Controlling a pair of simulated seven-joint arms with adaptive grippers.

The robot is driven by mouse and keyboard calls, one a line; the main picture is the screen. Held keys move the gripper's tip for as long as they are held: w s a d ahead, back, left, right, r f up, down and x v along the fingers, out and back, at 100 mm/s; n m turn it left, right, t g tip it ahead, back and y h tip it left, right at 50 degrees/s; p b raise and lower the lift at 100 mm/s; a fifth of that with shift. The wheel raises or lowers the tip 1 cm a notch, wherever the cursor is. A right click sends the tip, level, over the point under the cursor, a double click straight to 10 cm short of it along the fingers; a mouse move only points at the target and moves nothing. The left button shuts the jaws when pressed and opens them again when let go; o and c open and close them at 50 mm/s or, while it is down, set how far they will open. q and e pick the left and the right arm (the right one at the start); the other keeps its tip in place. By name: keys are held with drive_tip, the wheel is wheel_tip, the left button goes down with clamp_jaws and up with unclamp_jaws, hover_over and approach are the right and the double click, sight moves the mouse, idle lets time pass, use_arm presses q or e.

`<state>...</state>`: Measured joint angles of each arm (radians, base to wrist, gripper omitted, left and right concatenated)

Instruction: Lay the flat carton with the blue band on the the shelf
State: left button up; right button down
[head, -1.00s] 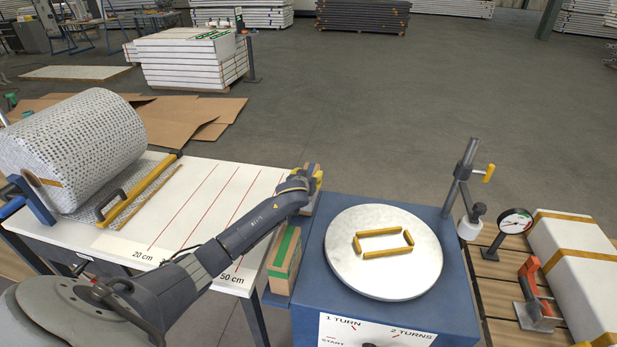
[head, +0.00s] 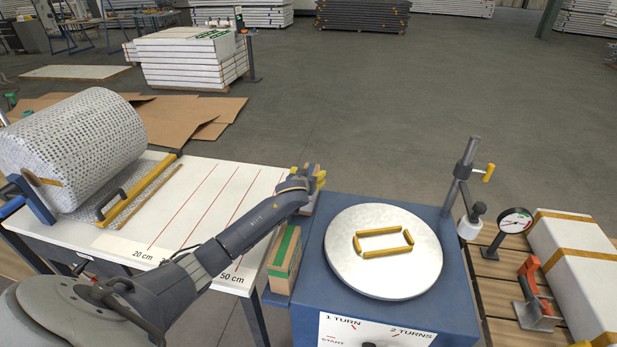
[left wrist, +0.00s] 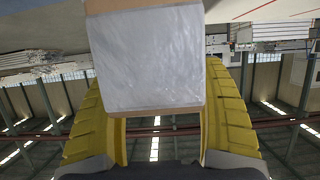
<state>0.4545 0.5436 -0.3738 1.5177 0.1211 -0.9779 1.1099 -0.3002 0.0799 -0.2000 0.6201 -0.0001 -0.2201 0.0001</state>
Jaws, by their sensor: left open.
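My left gripper (head: 316,181) is at the far end of my left arm, beside the back left corner of the blue turntable stand. Its yellow fingers are open around a small brown carton (head: 308,168) with a bluish band, mostly hidden by the wrist. In the left wrist view a pale grey face with brown edges, seemingly this carton (left wrist: 148,60), lies between the fingers (left wrist: 160,125); I cannot tell whether they touch it. A narrow blue shelf (head: 275,298) juts from the stand's left side. My right gripper is out of view.
A carton with a green band (head: 285,250) stands on the shelf. A round white turntable (head: 350,275) with a yellow frame tops the stand. A marked white table (head: 190,200) with a bubble-wrap roll (head: 75,140) is left. A gauge (head: 515,222) and white box (head: 575,255) are right.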

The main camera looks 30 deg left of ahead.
use_arm(q)
drive_tip(key=shift+v, duration=3.65)
